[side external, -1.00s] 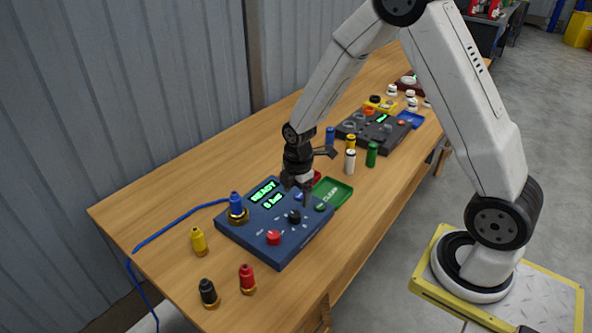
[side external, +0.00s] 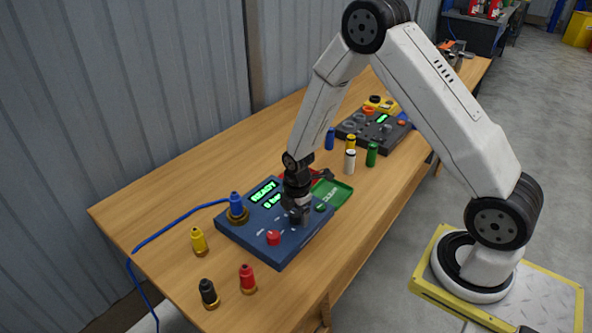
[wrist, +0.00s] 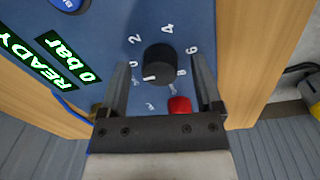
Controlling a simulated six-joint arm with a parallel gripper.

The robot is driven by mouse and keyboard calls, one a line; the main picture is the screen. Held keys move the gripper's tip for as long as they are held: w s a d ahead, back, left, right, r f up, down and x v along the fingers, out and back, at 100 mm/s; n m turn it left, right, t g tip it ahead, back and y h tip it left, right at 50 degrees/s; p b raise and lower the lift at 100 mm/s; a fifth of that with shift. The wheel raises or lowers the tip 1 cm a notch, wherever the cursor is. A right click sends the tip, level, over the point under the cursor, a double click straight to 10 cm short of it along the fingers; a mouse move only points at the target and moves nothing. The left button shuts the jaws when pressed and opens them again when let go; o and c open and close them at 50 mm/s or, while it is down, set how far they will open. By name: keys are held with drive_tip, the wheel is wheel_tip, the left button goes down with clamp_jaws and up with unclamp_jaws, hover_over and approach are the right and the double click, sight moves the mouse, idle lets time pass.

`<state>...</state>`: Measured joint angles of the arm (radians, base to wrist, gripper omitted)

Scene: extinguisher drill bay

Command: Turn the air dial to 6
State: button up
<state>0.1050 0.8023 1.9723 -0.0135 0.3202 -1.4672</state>
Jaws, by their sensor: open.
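The air dial (wrist: 158,63) is a round black knob on the blue panel (side external: 262,250). In the wrist view it is ringed by the white numbers 0, 2, 4, 6 and 8. Its white mark is at the lower left edge, near the 0 side. The green display (wrist: 70,65) reads READY and 0 bar. My gripper (wrist: 162,66) is open, with one finger on each side of the dial and a visible gap to it. In the side view my gripper (side external: 298,214) is low over the panel and largely hides the dial.
A red button (side external: 273,238) is on the panel near the dial. A blue connector (side external: 236,207) with a hose stands at the panel's left corner. Yellow (side external: 199,241), black (side external: 208,292) and red (side external: 247,278) fittings stand nearby. A green tray (side external: 333,194) lies behind the panel.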

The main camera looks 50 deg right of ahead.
clamp_jaws()
